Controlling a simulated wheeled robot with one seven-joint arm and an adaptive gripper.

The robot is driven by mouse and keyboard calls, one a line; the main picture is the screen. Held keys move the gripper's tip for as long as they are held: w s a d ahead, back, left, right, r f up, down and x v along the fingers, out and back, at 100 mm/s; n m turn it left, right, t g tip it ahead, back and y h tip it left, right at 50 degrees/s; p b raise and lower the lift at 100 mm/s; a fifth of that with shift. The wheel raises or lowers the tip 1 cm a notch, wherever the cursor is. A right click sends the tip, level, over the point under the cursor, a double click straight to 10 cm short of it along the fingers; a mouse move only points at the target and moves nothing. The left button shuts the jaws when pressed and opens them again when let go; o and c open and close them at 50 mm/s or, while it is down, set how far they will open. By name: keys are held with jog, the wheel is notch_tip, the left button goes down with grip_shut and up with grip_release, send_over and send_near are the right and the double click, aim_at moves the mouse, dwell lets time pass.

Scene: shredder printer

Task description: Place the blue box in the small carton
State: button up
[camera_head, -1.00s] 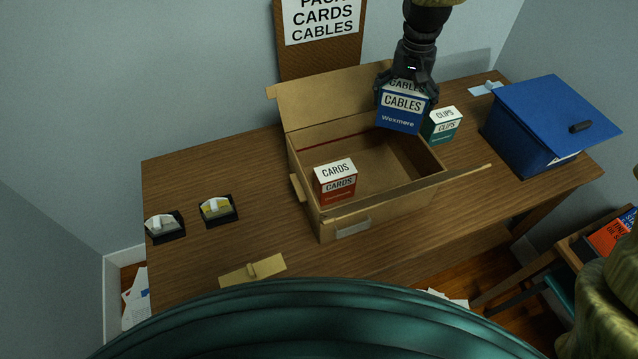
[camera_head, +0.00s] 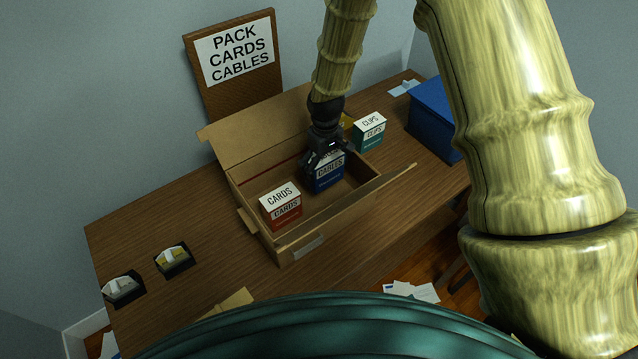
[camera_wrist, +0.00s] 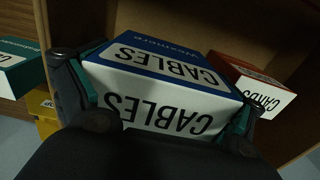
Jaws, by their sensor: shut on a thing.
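The blue box (camera_head: 326,180), with a white top marked CABLES, is in my gripper (camera_head: 326,157) inside the open carton (camera_head: 300,247). My gripper is shut on it from above, one finger on each side. In the wrist view the blue box (camera_wrist: 160,85) shows between the two fingers (camera_wrist: 165,120), with the carton's brown inside (camera_wrist: 170,22) around it. The box is upright or nearly so. I cannot tell if its base touches the carton floor. The red CARDS box (camera_head: 282,204) stands in the carton to the left; it also shows in the wrist view (camera_wrist: 245,82).
A green CLIPS box (camera_head: 369,133) stands on the table (camera_head: 135,225) beyond the carton's right end. A large blue bin (camera_head: 430,118) is behind my arm at right. A sign (camera_head: 238,55) reads PACK CARDS CABLES. Two small dispensers (camera_head: 173,259) sit at left.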

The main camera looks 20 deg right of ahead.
aim_at(324, 180)
jog(key=shift+f+p, duration=0.95)
jog(key=shift+f, duration=2.45)
jog(key=shift+f, duration=0.2)
jog(key=o, duration=0.8)
jog(key=shift+c, duration=0.2)
jog(key=shift+r, duration=0.1)
jog(key=shift+r+b, duration=1.95)
jog(key=shift+r, duration=4.15)
